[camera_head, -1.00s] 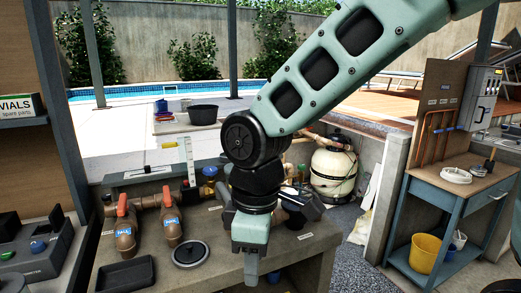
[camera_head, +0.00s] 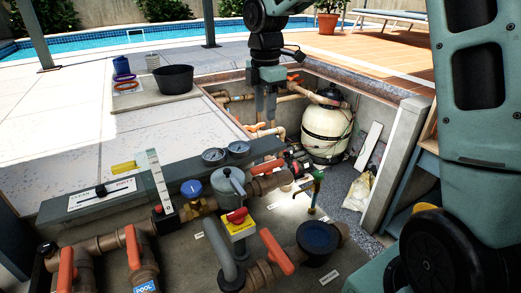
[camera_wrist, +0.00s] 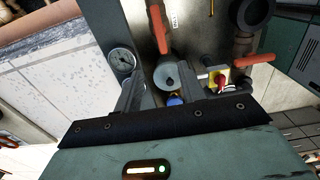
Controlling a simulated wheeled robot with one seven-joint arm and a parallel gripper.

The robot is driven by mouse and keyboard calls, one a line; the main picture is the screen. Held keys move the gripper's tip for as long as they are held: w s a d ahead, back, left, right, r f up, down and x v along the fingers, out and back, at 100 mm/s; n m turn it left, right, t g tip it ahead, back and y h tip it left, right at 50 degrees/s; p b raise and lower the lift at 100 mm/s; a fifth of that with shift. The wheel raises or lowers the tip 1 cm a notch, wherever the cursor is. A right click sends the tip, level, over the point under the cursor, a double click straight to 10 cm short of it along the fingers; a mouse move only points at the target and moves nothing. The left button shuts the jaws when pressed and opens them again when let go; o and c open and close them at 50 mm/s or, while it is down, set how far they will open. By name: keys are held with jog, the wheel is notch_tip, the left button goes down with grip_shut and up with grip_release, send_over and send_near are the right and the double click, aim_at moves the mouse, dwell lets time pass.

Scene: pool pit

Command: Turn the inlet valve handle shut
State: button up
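Several orange-red valve handles show in the head view; I cannot tell which is the inlet valve's. One handle (camera_head: 277,252) slants on the pipe at front centre. Two more, a left one (camera_head: 67,270) and one (camera_head: 133,247) above a "POOL" tag, stand on the left pipes. Another long handle (camera_head: 268,167) lies behind the grey cylinder (camera_head: 228,186). My gripper (camera_head: 266,108) points down beyond the gauges, its fingers apart and empty, touching no handle. The wrist view shows two orange-red handles, an upper one (camera_wrist: 157,30) and a right one (camera_wrist: 240,62), ahead of the fingers.
A yellow-and-red switch (camera_head: 238,222), two gauges (camera_head: 226,154) and a brass tap (camera_head: 315,190) crowd the pipework. A cream filter tank (camera_head: 327,130) stands in the pit behind. A black bucket (camera_head: 174,78) sits on the deck. Pale paving at left is largely clear.

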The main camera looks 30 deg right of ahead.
aim_at(265, 165)
notch_tip(265, 165, down, 17)
jog(key=shift+s+f+p, duration=0.1)
jog(key=shift+f+p, duration=0.05)
jog(key=shift+p, duration=1.1)
grip_shut()
